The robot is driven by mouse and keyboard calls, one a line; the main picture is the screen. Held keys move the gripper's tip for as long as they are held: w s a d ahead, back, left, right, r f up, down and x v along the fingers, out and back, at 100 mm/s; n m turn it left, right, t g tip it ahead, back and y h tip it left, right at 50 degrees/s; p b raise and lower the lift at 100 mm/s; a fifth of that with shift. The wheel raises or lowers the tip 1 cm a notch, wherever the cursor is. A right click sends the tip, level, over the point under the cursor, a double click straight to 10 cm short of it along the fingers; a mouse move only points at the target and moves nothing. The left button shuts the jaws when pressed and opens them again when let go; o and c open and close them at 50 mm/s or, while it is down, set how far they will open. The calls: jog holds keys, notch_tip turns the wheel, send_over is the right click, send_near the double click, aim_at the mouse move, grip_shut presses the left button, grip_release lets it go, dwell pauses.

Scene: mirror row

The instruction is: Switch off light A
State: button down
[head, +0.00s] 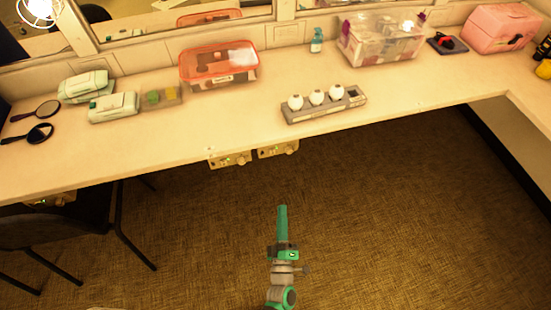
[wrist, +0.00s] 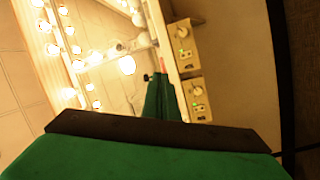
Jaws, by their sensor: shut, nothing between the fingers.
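Two beige control boxes hang side by side under the counter's front edge, a left one (head: 229,160) and a right one (head: 278,149). They also show in the wrist view, an upper box (wrist: 182,46) and a lower box (wrist: 196,99), each with a round knob and a small green light. A third box (head: 52,199) is under the counter at the far left. I cannot read any letter marking light A. My green gripper (head: 283,208) is shut and empty over the floor, short of the counter and apart from the boxes. Its fingers show in the wrist view (wrist: 163,98).
Lit bulbs (wrist: 127,65) show in the wrist view. A dark chair (head: 60,235) stands at left. The central carpet is clear.

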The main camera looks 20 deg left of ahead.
aim_at(273, 151)
jog(key=w+a+f+n+g+y, duration=0.2)
jog(key=w+f+n+y, duration=0.2)
jog(key=w+n, duration=0.4)
jog(key=w, duration=0.2)
jog(key=shift+w+f+n+g+y, duration=0.3)
jog(key=shift+w+f+n+g, duration=0.05)
jog(key=shift+n+g, duration=0.05)
jog(key=shift+w+a, duration=0.1)
jog(key=x, duration=1.3)
jog(key=shift+w+a+r, duration=0.15)
jog(key=shift+w+a, duration=0.1)
jog(key=shift+w, duration=0.05)
